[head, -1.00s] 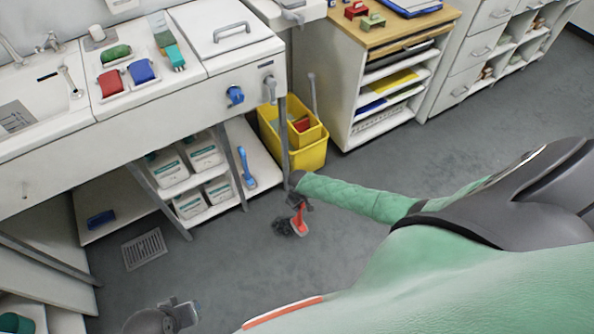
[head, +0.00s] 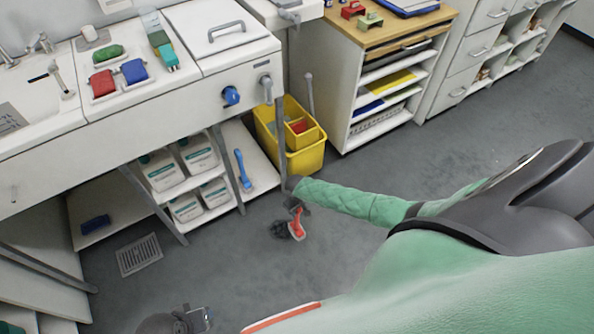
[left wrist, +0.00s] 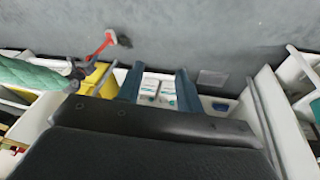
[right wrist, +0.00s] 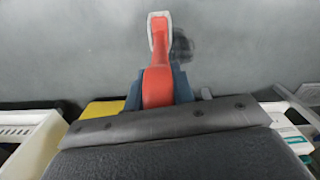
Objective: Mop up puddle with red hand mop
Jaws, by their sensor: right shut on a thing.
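My right gripper (head: 296,206) is shut on the handle of the red hand mop (head: 298,224), low over the floor. The right wrist view shows the mop (right wrist: 158,60) between the fingers, its pale-edged head pointing away. The puddle (head: 280,230), a small dark patch, lies on the grey floor just left of the mop head. In the right wrist view the puddle (right wrist: 182,46) is beside the mop head. I cannot tell whether they touch. My left gripper (left wrist: 158,85) is open and empty, its fingers apart; it shows at the bottom edge of the head view.
A yellow bucket (head: 302,163) stands behind the mop, beside a table leg. A floor drain (head: 139,255) lies to the left. The bench's lower shelf holds white containers (head: 187,208) and a blue brush (head: 243,170). Open floor stretches to the right.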

